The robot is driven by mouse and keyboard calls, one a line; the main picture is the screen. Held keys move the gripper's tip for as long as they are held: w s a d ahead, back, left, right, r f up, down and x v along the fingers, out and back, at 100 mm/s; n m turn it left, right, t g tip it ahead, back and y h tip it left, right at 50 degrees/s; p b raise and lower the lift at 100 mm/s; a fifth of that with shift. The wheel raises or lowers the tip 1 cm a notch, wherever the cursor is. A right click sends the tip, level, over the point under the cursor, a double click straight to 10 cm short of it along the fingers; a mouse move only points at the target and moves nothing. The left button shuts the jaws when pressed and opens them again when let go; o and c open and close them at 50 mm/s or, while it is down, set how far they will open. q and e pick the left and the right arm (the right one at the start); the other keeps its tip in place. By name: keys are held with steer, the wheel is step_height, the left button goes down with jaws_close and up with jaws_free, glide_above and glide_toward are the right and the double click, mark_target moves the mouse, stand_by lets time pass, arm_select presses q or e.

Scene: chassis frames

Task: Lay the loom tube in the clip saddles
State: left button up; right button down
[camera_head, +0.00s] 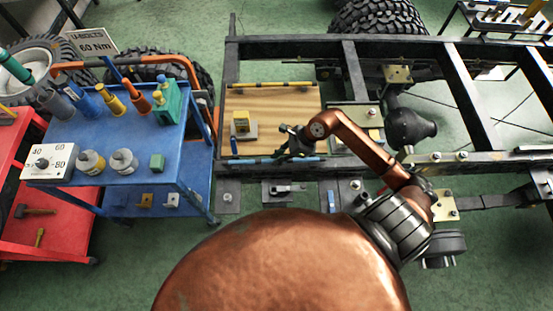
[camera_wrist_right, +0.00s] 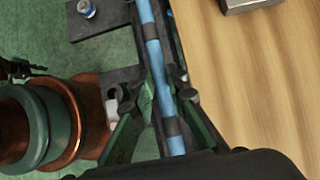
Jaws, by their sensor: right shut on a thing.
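The blue loom tube (camera_head: 248,161) with dark bands runs along the near edge of the wooden board. My right gripper (camera_head: 290,151) is shut on it toward the tube's right part. In the right wrist view the tube (camera_wrist_right: 153,48) passes lengthwise between the dark green fingers of the gripper (camera_wrist_right: 167,105), above or along a dark rail. I cannot make out the clip saddles or whether the tube touches them; the fingers and rail hide that area.
The dark chassis frame (camera_head: 350,70) extends right. A blue tool cart (camera_head: 130,145) stands left.

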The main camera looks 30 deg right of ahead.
steer(key=shift+f, duration=0.5)
steer(key=shift+f, duration=0.1)
steer(key=c, duration=1.9)
jaws_free()
steer(key=p+v, duration=0.1)
steer(key=v, duration=1.1)
